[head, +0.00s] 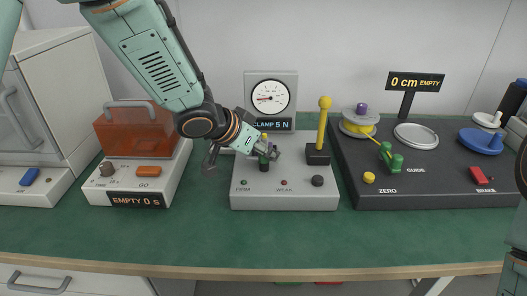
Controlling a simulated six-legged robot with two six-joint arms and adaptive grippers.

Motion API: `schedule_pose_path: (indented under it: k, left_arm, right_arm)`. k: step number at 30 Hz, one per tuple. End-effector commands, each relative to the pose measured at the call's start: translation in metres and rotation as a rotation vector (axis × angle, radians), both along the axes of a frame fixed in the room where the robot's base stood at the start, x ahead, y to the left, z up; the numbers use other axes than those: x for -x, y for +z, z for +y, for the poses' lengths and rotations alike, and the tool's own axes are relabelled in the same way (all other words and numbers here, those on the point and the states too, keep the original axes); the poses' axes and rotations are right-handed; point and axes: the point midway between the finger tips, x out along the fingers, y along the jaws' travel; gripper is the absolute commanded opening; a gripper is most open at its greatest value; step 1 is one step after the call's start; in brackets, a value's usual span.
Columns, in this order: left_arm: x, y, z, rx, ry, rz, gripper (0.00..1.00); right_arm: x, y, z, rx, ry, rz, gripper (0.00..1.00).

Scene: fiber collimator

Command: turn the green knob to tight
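My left arm comes in from the top left, over the grey clamp box (285,197) in the middle of the bench. My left gripper (266,151) points down and right at a dark green knob (264,163) on that box. The fingertips are at the top of the knob and partly cover it. Whether they touch or grip it is too small to tell. The knob's marking is not readable. The gauge (270,97) behind carries a sign reading "CLAMP 5 N". My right arm shows only at the right edge, and its gripper is out of view.
A yellow-topped lever (322,125) stands just right of the knob. An orange-lidded box (134,136) is at left. The green bench front (280,235) is clear.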

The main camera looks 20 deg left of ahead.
Motion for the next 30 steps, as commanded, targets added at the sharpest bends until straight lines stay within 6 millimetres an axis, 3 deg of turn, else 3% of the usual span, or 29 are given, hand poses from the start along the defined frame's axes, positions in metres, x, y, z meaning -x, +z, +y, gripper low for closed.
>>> schedule_pose_path:
  k: [7, 24, 30]
  left_arm:
    - [-0.0006, -0.0008, -0.0003, 0.001, 0.001, 0.000, 0.49]
    - [-0.0003, -0.0008, -0.0001, 0.000, 0.001, 0.001, 0.01]
    - [-0.0001, -0.0009, 0.0000, 0.000, -0.001, 0.002, 0.00]
  right_arm:
    - [0.0000, 0.0000, 0.0000, 0.000, 0.000, 0.000, 0.40]
    - [-0.0001, 0.0000, 0.0000, 0.000, 0.000, 0.000, 0.40]
    - [-0.0001, 0.0008, 0.0000, 0.000, 0.000, 0.000, 0.40]
